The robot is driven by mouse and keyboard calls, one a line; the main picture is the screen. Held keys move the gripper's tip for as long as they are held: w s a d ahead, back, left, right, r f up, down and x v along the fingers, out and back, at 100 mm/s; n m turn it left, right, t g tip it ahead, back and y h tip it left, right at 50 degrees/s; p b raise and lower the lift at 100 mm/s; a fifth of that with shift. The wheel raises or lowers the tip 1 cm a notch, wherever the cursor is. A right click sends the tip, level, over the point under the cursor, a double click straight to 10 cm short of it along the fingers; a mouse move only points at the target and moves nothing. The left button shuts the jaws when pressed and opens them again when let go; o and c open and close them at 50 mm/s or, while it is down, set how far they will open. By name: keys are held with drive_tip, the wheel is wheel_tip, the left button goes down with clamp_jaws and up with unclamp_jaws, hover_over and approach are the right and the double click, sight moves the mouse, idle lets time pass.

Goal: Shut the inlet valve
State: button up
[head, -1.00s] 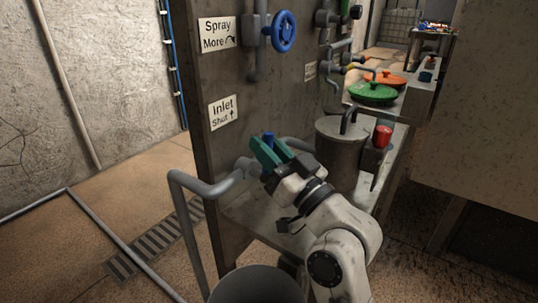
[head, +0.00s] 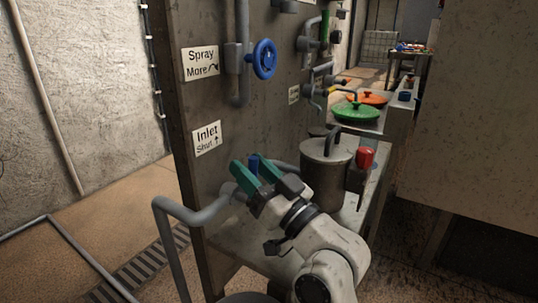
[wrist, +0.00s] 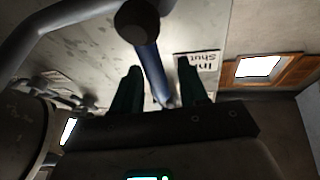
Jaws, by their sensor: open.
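The inlet valve sits on a grey pipe low on the dark panel, beside the label "Inlet Shut" with an up arrow (head: 207,138). Its blue lever (head: 253,161) shows between the green fingers of my gripper (head: 250,167). My gripper is open, with one finger on each side of the lever. In the wrist view the blue lever (wrist: 148,62) runs between the two fingers and ends in a dark round part near the top. I cannot tell whether a finger touches it. The valve body is partly hidden behind the fingers.
A blue handwheel (head: 265,59) and the "Spray More" label (head: 201,63) are above. A grey bent pipe (head: 185,213) stands left of my gripper. A lidded metal pot (head: 325,170) and a red knob (head: 365,158) are close on the right. Green and orange lids lie behind.

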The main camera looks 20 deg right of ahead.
sight(253, 157)
drive_tip(key=r, duration=0.1)
drive_tip(key=r+p, duration=0.1)
drive_tip(key=r, duration=0.1)
drive_tip(key=shift+s+r, duration=0.2)
drive_tip(key=shift+r, duration=0.05)
drive_tip(key=s+r+p, duration=0.7)
drive_tip(key=s+p, duration=0.1)
drive_tip(key=s, duration=0.1)
drive_tip(key=shift+s+d+r, duration=0.15)
drive_tip(key=shift+s+r, duration=0.2)
drive_tip(key=s+p, duration=0.2)
drive_tip(key=p, duration=0.2)
drive_tip(key=s+r+p, duration=0.1)
drive_tip(key=s+p, duration=0.1)
drive_tip(key=p, duration=0.3)
drive_tip(key=shift+d+r, duration=0.1)
drive_tip(key=shift+d, duration=0.05)
